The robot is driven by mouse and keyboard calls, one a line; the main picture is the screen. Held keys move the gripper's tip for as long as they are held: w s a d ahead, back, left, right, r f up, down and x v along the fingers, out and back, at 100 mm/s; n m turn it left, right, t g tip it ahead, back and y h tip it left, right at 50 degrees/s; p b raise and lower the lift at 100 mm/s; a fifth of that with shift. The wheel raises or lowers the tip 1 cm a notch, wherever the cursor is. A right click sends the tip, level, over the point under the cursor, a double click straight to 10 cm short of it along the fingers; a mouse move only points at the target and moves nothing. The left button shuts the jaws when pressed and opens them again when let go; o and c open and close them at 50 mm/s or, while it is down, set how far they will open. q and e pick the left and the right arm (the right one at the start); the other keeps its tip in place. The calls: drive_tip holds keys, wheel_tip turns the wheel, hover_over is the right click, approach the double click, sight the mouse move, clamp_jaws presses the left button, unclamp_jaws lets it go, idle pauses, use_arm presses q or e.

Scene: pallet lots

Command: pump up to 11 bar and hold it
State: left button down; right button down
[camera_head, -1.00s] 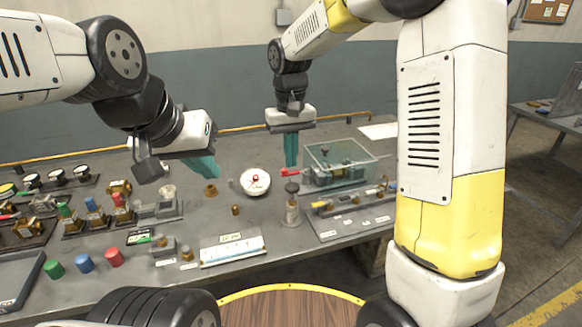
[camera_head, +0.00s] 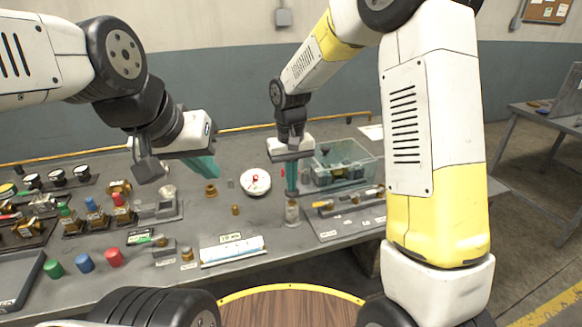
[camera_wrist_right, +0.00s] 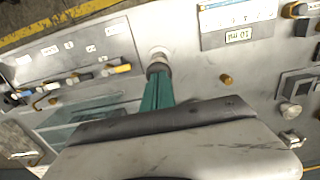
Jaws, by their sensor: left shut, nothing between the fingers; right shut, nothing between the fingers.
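A round white dial gauge (camera_head: 256,182) with a red mark sits on the bench; its reading is too small to make out. To its right stands a short silver cylinder (camera_head: 292,214), probably the pump, with a dark knob on top. My right gripper (camera_head: 292,190) is shut and empty, pointing straight down over that cylinder. In the right wrist view its green fingertips (camera_wrist_right: 158,78) meet the dark knob (camera_wrist_right: 158,68); I cannot tell if they press on it. My left gripper (camera_head: 208,168) is shut and empty, above the bench left of the gauge.
A clear box (camera_head: 345,162) covers parts behind the cylinder, and a panel with a yellow-handled valve (camera_head: 323,204) lies right of it. A blue-white strip (camera_head: 233,250) lies in front. Several coloured caps and fittings crowd the left, including a red cap (camera_head: 114,257).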

drive_tip(key=shift+s+f, duration=0.1)
drive_tip(key=shift+f, duration=0.95)
drive_tip(key=shift+r, duration=0.1)
wheel_tip(320, 180, up, 14)
drive_tip(key=shift+w+r, duration=0.2)
